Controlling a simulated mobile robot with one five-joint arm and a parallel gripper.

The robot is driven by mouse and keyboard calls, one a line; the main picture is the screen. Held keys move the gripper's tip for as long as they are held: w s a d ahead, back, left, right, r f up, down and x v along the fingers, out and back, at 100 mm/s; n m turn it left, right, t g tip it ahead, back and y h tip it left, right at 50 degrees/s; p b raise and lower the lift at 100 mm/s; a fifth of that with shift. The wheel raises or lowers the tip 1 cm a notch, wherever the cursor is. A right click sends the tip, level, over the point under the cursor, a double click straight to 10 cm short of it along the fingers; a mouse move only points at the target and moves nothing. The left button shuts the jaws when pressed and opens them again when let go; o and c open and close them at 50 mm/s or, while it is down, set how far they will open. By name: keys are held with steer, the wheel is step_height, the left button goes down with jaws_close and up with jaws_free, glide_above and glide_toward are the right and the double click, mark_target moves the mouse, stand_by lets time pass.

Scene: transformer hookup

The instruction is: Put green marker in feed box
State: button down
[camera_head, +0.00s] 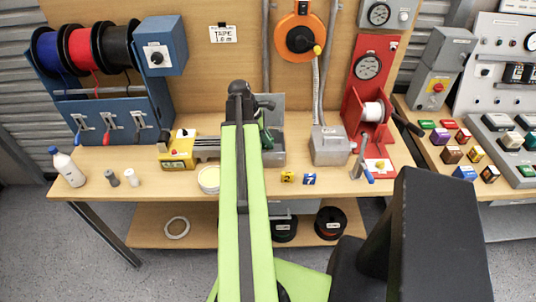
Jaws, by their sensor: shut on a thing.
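My arm reaches up the middle of the head view to the bench, and my gripper (264,122) is at an open grey box (275,157). The jaws are shut on a small dark green thing (266,139), which looks like the green marker. It shows just right of my arm, over or inside the open grey box; I cannot tell which. My arm hides the box's left part and most of the jaws. A second grey box (329,146) with conduits stands to the right. No label shows which one is the feed box.
A yellow number 2 marker (287,177) and a blue number 7 marker (309,179) lie at the front edge. A yellow device (177,150) and a round tub (209,179) stand left of my arm. A red press (369,120) stands right. Coloured blocks lie on the right bench.

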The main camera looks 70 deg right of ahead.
step_height(320, 180, down, 4)
steer(key=b, duration=0.4)
steer(key=shift+r, duration=0.3)
steer(key=shift+f, duration=0.2)
steer(key=c, duration=1.4)
jaws_free()
steer(key=shift+r, duration=0.1)
steer(key=p+v, duration=1.1)
steer(key=v, duration=0.1)
steer(key=shift+p, duration=0.3)
